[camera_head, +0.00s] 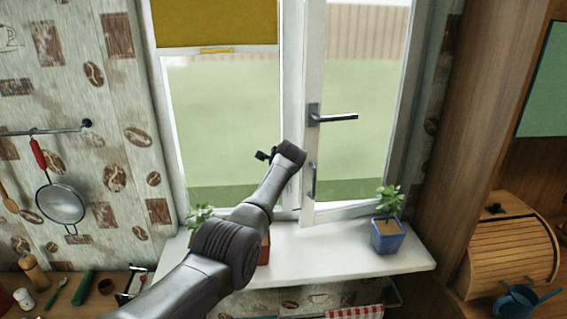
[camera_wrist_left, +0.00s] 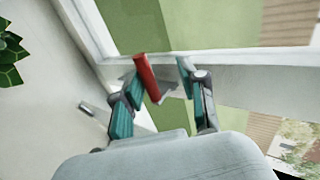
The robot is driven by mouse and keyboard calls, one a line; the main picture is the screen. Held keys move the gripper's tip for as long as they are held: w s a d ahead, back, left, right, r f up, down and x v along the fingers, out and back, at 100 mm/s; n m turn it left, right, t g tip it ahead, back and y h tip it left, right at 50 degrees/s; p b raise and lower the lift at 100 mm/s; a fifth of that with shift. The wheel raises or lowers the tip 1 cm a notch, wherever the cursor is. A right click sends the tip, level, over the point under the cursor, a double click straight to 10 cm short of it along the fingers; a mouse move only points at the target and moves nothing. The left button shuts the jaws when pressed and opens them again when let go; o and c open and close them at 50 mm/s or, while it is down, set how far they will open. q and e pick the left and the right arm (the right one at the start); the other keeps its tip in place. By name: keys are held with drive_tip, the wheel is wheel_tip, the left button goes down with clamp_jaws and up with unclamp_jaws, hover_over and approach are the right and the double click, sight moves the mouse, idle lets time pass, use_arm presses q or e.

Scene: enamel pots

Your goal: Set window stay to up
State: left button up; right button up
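The window's right sash carries a grey lever handle (camera_head: 332,118), which points right. A small dark metal piece (camera_head: 313,181), possibly the window stay, sits low on the same frame; its setting is too small to tell. My left arm reaches up to the window from the lower left, with its wrist in front of the frame, hiding most of the gripper. In the left wrist view my left gripper (camera_wrist_left: 170,75) has its fingers apart, close to the white frame (camera_wrist_left: 235,60). A red piece (camera_wrist_left: 147,78) is at the left fingertip; I cannot tell whether it belongs to the finger. My right gripper is out of view.
A blue potted plant (camera_head: 387,236) stands at the right of the white sill (camera_head: 340,255). Another plant (camera_head: 200,217) is partly behind my arm. A wooden bread box (camera_head: 510,245) stands at the right. The sill between the arm and the blue pot is clear.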

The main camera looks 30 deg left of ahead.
use_arm(q)
drive_tip(key=v, duration=1.1)
drive_tip(key=shift+a, duration=0.2)
